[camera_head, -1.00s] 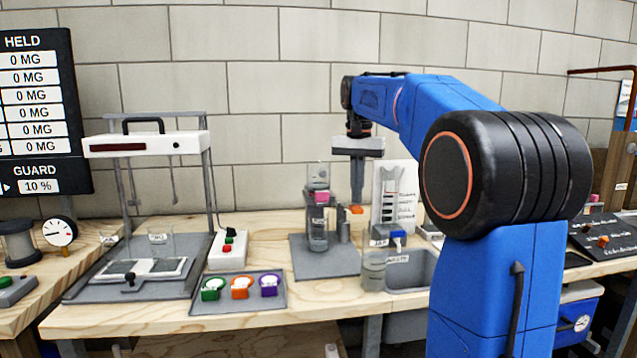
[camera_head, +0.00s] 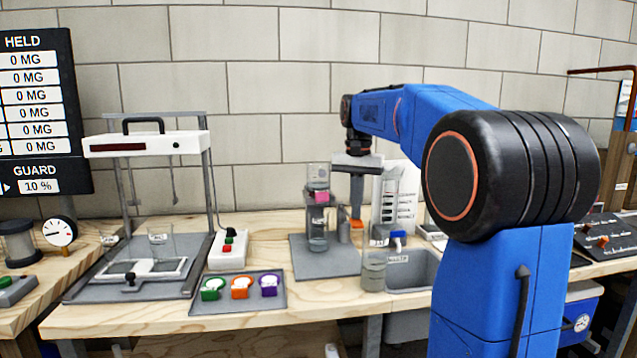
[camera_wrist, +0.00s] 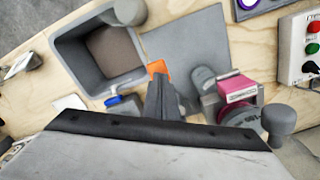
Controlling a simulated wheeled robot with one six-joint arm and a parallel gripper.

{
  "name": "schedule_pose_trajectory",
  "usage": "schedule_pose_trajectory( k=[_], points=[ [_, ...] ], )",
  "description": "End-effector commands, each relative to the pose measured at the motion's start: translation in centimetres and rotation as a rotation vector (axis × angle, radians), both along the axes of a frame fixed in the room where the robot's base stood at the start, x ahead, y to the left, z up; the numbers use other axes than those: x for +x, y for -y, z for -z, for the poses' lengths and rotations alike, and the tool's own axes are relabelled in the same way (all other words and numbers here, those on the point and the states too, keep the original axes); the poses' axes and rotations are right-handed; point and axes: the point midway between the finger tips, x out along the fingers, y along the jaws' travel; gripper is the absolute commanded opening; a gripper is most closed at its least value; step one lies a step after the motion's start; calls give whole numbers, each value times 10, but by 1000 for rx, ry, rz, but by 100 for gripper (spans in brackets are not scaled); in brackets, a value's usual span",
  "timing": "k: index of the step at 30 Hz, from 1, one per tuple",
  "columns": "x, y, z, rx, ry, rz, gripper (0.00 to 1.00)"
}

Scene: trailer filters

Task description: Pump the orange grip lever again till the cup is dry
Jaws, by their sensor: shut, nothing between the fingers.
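My gripper (camera_head: 357,213) points straight down with its fingers shut, holding nothing. Its tips are at the orange grip lever (camera_head: 357,226), right of the filter stand, and appear to touch it from above. In the wrist view the orange lever (camera_wrist: 158,68) shows just beyond my fingertips (camera_wrist: 163,88). The clear cup (camera_head: 318,176) stands upright on top of the filter stand, above a pink clamp (camera_head: 319,197). A clear vessel (camera_head: 317,240) stands below it. Whether liquid is left in the cup is too small to tell.
A sink (camera_head: 415,262) and a beaker (camera_head: 374,272) are right of the stand's grey mat (camera_head: 312,270). A measuring board (camera_head: 398,200) stands behind. Left are a tray with green, orange and purple rings (camera_head: 238,306) and a white balance frame (camera_head: 146,145).

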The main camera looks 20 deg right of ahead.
Motion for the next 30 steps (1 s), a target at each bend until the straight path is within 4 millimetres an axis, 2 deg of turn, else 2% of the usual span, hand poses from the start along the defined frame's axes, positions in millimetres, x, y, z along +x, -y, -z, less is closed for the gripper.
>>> schedule_pose_trajectory(
  k=[9, 12, 30],
  points=[
    [0, 0, 16, 1, -1, 0, 0],
    [0, 0, 15, 0, 0, 0, 0],
    [0, 0, -21, 0, 0, 0, 0]
  ],
)
